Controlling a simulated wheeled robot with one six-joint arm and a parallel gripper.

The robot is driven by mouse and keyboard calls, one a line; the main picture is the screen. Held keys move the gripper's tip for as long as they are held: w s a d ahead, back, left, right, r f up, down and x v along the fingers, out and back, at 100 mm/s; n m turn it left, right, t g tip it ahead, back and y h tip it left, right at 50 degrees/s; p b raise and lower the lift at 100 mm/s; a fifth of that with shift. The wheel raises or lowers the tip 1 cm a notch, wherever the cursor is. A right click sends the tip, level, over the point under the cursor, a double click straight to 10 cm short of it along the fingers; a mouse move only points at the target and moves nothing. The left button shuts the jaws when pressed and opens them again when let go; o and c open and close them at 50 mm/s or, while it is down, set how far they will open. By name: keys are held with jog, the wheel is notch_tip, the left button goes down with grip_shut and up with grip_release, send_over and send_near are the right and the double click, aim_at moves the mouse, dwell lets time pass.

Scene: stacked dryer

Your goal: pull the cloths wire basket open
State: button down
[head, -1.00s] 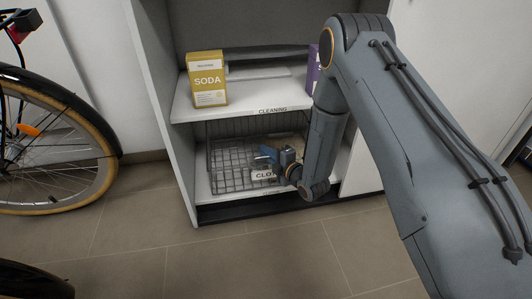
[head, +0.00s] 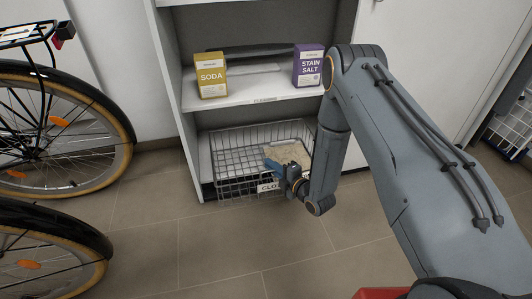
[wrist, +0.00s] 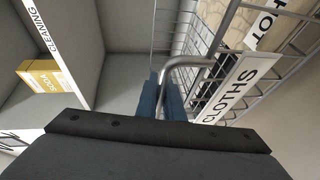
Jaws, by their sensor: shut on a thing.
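The cloths wire basket (head: 235,185) is on the bottom shelf in the head view and sticks out past the shelf's front edge. Folded beige cloth (head: 292,152) lies inside at its right. Its white label (head: 268,188) is partly hidden by my gripper. In the wrist view the CLOTHS label (wrist: 230,88) and a metal bar handle (wrist: 190,62) show close up. My gripper (head: 280,168) is at the basket's front, and in the wrist view its blue fingers (wrist: 163,98) are shut on the handle.
A yellow SODA box (head: 211,76) and a purple STAIN SALT box (head: 308,66) stand on the shelf (head: 250,90) above. Bicycle wheels (head: 50,130) stand at the left. The tiled floor (head: 200,235) in front of the basket is clear.

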jog(key=s+d+p, duration=0.2)
jog(key=s+p, duration=0.1)
jog(key=s, duration=0.3)
jog(key=shift+s+p, duration=0.25)
jog(key=shift+p, duration=0.1)
jog(key=c, duration=2.2)
grip_release()
jog(key=p+v, duration=0.2)
jog(key=v, duration=0.5)
jog(key=shift+s+d, duration=0.2)
jog(key=shift+s, duration=0.1)
jog(key=shift+s, duration=0.1)
